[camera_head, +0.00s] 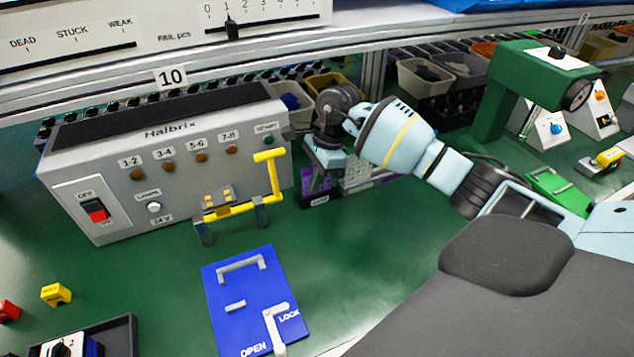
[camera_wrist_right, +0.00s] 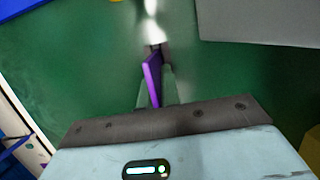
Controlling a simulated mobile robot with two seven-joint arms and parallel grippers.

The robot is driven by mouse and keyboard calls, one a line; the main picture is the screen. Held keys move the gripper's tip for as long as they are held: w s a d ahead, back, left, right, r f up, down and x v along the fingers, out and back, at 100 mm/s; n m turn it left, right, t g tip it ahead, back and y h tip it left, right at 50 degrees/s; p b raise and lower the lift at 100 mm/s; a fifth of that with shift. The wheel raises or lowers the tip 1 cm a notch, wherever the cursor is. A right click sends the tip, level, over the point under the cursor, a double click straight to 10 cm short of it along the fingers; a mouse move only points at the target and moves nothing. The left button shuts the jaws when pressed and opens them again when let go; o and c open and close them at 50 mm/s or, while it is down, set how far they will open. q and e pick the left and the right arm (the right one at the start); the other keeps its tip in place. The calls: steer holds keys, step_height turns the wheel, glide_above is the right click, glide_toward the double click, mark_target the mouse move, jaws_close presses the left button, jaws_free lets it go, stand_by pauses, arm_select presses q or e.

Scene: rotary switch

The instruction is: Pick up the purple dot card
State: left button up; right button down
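The purple card (camera_head: 317,185) stands upright on the green bench, just right of the grey Halbrix box. Its dots are too small to make out. My right gripper (camera_head: 322,160) reaches down onto its top, and its fingertips are partly hidden in the head view. In the right wrist view the purple card (camera_wrist_right: 152,80) shows nearly edge-on between the close-set fingers of my right gripper (camera_wrist_right: 155,88), which looks shut on it. My left gripper is not in view.
The grey Halbrix box (camera_head: 165,165) with a yellow handle (camera_head: 245,208) stands close left of the card. A pale dotted panel (camera_head: 357,172) is just right of it. A blue LOCK/OPEN plate (camera_head: 250,300) lies in front. A green press (camera_head: 530,85) stands right.

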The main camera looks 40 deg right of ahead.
stand_by(0.4)
steer(key=shift+r, duration=0.55)
steer(key=shift+s+a+r, duration=0.1)
steer(key=shift+s+r, duration=0.1)
steer(key=shift+r, duration=0.4)
steer(key=shift+s+a+r, duration=0.1)
steer(key=shift+s+r, duration=0.05)
steer(key=shift+r, duration=0.45)
arm_select(q)
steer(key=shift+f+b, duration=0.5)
steer(key=shift+b, duration=0.1)
arm_select(e)
steer(key=s+a+r, duration=0.1)
steer(key=s+a, duration=0.7)
steer(key=s, duration=0.5)
steer(key=shift+r, duration=0.25)
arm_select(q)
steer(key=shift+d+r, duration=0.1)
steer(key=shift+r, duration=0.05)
arm_select(e)
steer(key=shift+w, duration=0.15)
